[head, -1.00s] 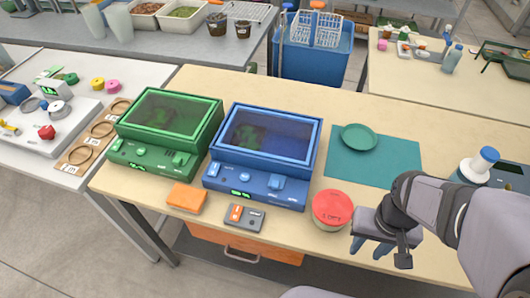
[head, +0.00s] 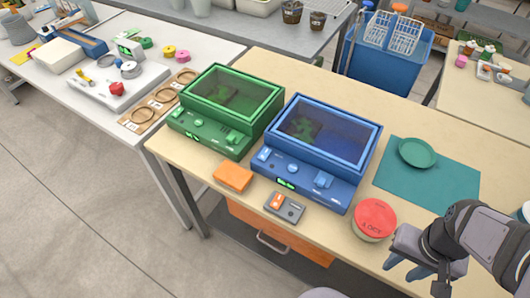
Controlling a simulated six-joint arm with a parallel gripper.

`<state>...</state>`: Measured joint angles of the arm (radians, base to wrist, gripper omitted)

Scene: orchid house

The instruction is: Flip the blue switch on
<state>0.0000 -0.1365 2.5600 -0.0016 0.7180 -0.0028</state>
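A blue lidded case (head: 328,132) with a dark window stands on the wooden table, right of a similar green case (head: 225,108). Its sloping front panel carries a blue switch (head: 323,180) at the right, a round pale dial (head: 293,168), a small control (head: 264,154) at the left and a lit green display (head: 286,184). Whether the switch is on or off is too small to tell. My gripper (head: 407,268) is at the table's front edge, right of and nearer than the blue case. Its blue fingertips look apart with nothing between them.
A red-lidded round tin (head: 375,218) stands between my gripper and the blue case. An orange block (head: 233,177) and a grey box with an orange switch (head: 285,207) lie in front of the cases. A green saucer (head: 417,153) sits on a teal mat (head: 440,187).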

